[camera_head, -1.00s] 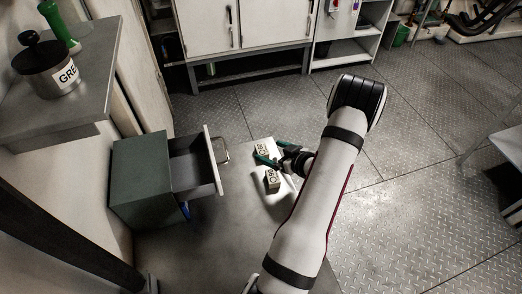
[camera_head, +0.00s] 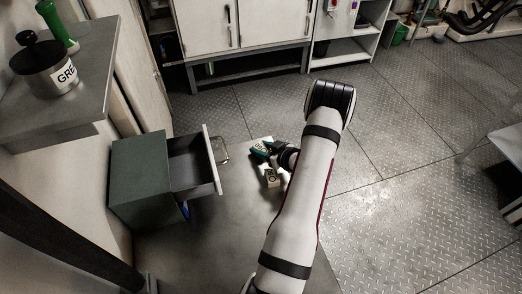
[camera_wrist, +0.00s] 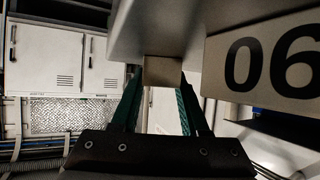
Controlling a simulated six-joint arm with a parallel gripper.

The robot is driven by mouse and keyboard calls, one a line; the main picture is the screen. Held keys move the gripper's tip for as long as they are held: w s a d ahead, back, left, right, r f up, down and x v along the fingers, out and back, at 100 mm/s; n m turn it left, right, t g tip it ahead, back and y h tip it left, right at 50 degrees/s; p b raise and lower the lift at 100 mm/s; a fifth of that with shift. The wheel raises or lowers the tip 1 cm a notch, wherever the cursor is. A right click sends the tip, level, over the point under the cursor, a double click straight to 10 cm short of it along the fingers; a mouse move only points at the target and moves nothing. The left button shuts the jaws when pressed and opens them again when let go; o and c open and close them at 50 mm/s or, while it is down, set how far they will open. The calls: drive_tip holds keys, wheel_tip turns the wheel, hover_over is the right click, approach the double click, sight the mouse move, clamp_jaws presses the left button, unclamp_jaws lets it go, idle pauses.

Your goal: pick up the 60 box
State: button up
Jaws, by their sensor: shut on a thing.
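My gripper (camera_head: 264,150), with dark teal fingers, is shut on the farther of two small pale boxes. This far box (camera_head: 259,145) is partly covered by the fingers, and its number is too small to read surely. The nearer box (camera_head: 271,178) is just in front of my gripper and apart from the held box, with dark marks on top. In the wrist view the teal fingers (camera_wrist: 160,105) reach up to a small beige face. A pale box face with the digits "06" (camera_wrist: 268,62) fills the right side there, close to the fingers.
A dark green cabinet (camera_head: 140,185) with an open drawer (camera_head: 213,160) stands left of the boxes. The grey table top (camera_head: 220,240) is clear in front. A shelf (camera_head: 95,100) at upper left holds a metal pot (camera_head: 50,75). White cupboards stand behind.

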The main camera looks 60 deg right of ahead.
clamp_jaws()
